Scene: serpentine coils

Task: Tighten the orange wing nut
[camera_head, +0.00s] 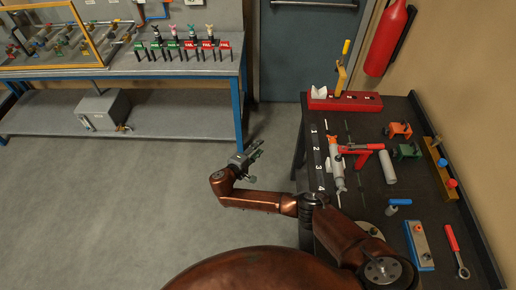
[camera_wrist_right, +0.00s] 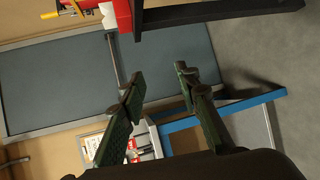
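I cannot surely pick out an orange wing nut. A small orange part (camera_head: 418,229) sits on a blue and grey block at the front of the right bench, too small to make out its shape. Small coloured tops (camera_head: 209,30) stand above the labelled stands on the far bench, also too small to tell. My right gripper (camera_head: 251,155) is over open floor between the benches, away from both. In the right wrist view the right gripper (camera_wrist_right: 160,82) has its fingers spread with nothing between them. My left gripper is not in view.
The right bench (camera_head: 373,205) holds a red tray (camera_head: 345,102), a red-handled tool (camera_head: 362,153), orange and green clamps (camera_head: 400,130) and a red wrench (camera_head: 454,245). The far bench (camera_head: 130,66) has blue legs. A red extinguisher (camera_head: 388,40) hangs right. The floor between is clear.

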